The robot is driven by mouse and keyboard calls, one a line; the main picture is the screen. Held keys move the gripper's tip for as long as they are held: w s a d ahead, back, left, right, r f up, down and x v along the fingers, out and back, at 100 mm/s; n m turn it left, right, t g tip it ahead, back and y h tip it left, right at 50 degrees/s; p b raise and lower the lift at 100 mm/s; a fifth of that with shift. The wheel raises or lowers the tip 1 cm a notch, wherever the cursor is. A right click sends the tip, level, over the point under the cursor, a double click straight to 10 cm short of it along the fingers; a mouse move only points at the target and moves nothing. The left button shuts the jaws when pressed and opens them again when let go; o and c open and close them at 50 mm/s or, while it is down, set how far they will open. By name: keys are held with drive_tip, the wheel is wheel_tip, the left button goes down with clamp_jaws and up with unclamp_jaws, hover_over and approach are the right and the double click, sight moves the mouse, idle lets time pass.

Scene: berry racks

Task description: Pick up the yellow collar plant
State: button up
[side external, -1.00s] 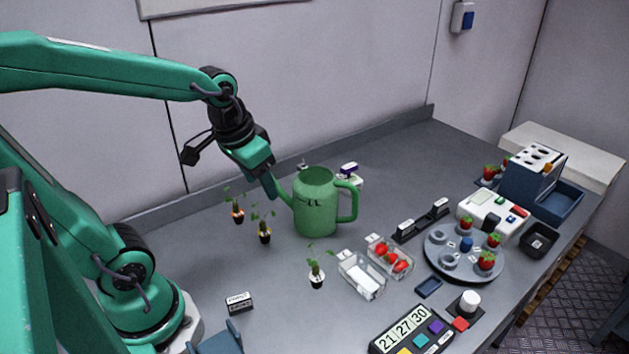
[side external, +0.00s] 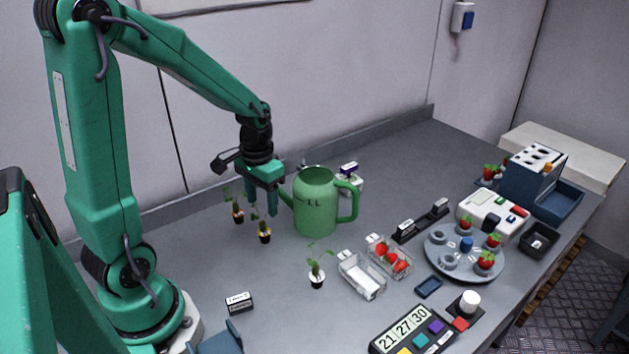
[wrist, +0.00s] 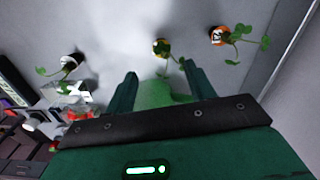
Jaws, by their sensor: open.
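The yellow collar plant (side external: 264,236) is a small seedling in a dark pot with a yellow band, upright on the grey bench. In the wrist view its yellow collar (wrist: 161,47) shows just beyond the gap between my fingers. My gripper (side external: 263,210) points down, open and empty, above and close to this plant. In the wrist view both fingers (wrist: 160,76) are spread, with the collar apart from them. Some of the plant's leaves are near or behind the right finger, and I cannot tell if they touch.
An orange collar plant (side external: 238,216) stands close behind left, and a white collar plant (side external: 316,275) in front right. A green watering can (side external: 316,205) stands close to my gripper's right. Clear punnets (side external: 362,276) lie further right. The bench's front left is mostly free.

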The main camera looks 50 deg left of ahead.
sight(263, 223)
drive_tip(key=shift+f, duration=1.3)
drive_tip(key=shift+s+a+f, duration=0.1)
drive_tip(key=shift+f, duration=2.5)
drive_tip(key=shift+c, duration=0.4)
drive_tip(key=c, duration=0.9)
